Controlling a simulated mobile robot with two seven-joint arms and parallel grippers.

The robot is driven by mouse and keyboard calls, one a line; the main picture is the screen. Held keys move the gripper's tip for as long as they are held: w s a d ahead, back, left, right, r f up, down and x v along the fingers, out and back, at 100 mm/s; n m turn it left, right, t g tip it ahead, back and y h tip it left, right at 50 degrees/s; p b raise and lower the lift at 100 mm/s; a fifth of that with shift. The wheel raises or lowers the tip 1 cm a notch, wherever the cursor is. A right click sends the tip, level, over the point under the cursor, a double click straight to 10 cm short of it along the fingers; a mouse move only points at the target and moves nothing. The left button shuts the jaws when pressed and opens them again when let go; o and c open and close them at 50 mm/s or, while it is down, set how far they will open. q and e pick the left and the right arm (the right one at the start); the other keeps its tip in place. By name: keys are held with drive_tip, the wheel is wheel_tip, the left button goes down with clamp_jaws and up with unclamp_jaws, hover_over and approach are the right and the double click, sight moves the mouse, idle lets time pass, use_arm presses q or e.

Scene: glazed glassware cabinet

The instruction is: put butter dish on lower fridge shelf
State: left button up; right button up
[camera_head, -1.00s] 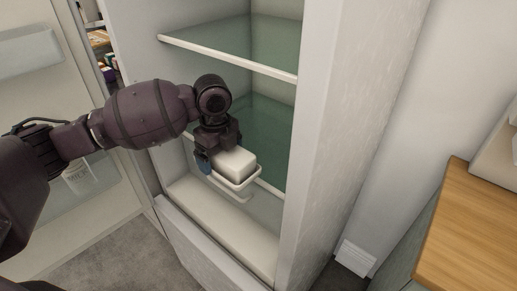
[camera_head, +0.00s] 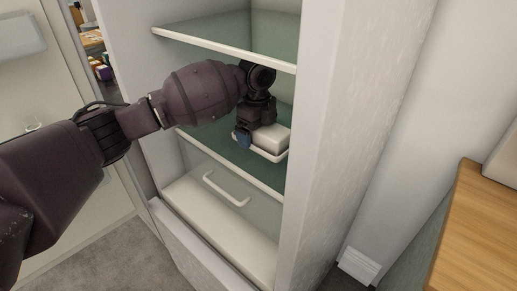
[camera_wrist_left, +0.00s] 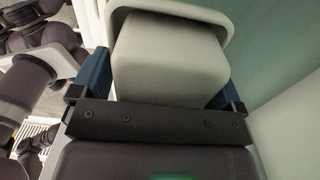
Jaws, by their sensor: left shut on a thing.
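The butter dish (camera_head: 271,138) is a white block on a pale tray-like base with a rim. My left gripper (camera_head: 256,139) is shut on it, with a blue fingertip showing at its near left side. In the left wrist view the butter dish (camera_wrist_left: 170,60) fills the space between the two blue fingers. The gripper and dish are inside the fridge, over the lower green glass shelf (camera_head: 222,149), close to the right wall. Whether the dish touches the shelf cannot be told. My right gripper is not in view.
The upper glass shelf (camera_head: 235,38) spans the fridge above my arm. A white drawer with a handle (camera_head: 226,190) lies below the lower shelf. The fridge's right side wall (camera_head: 345,130) stands close to the dish. A wooden counter (camera_head: 470,230) is at the right.

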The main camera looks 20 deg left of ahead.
sight(258, 156)
use_arm(q)
drive_tip(key=shift+f+b, duration=0.55)
drive_tip(key=shift+f, duration=2.05)
drive_tip(key=shift+w+f, duration=0.15)
drive_tip(key=shift+f, duration=0.2)
drive_tip(key=shift+r, duration=0.15)
